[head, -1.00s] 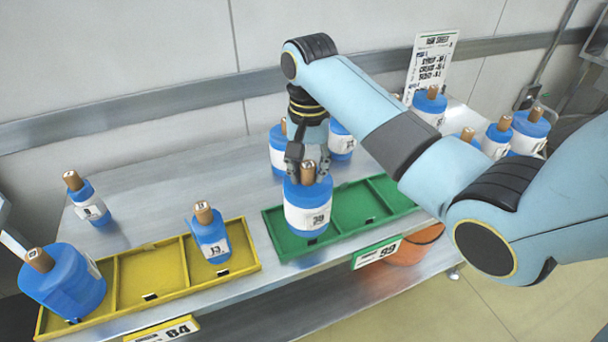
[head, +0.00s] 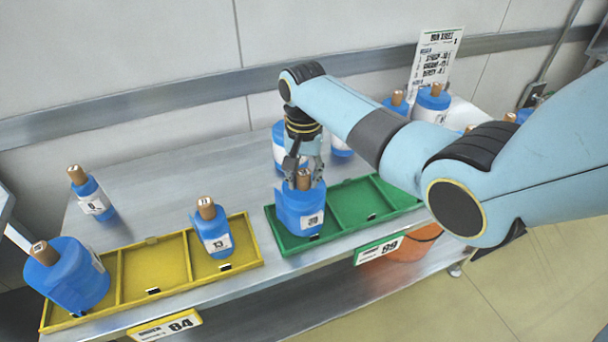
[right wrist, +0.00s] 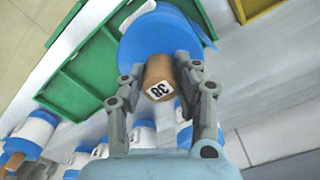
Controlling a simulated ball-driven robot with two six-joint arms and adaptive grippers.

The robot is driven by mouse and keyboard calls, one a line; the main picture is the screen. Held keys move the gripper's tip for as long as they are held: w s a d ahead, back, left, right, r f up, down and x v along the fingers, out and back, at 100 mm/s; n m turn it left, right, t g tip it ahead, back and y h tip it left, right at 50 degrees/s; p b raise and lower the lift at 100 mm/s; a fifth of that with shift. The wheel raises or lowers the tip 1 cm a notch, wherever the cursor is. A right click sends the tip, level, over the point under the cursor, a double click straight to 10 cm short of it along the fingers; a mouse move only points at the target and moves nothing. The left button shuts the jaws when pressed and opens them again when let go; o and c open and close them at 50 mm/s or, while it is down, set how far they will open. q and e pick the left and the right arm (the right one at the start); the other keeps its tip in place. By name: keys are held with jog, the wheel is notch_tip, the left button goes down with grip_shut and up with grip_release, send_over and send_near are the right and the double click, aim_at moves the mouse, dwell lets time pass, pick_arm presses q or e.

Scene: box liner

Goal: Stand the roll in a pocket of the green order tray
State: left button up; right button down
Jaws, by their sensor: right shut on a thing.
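The roll (head: 300,212) is a blue roll with a white label and a brown core end on top. It stands upright at the left pocket of the green order tray (head: 372,230); whether it rests on the pocket floor I cannot tell. My right gripper (head: 304,181) is above it, shut on the brown core. The right wrist view shows the fingers (right wrist: 163,92) on both sides of the core marked 38 (right wrist: 160,78), with the blue roll below. The tray's other pockets look empty. My left gripper is not in view.
A yellow tray (head: 152,268) to the left holds blue rolls in its left and right pockets; its middle pocket is empty. A small roll (head: 91,197) stands behind it. Several rolls stand at the back, some close behind the gripper. An orange bucket (head: 412,246) is below.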

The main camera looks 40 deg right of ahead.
jog(key=c, duration=1)
grip_release()
jog(key=shift+f, duration=0.1)
notch_tip(320, 180, up, 12)
jog(key=shift+r, duration=0.15)
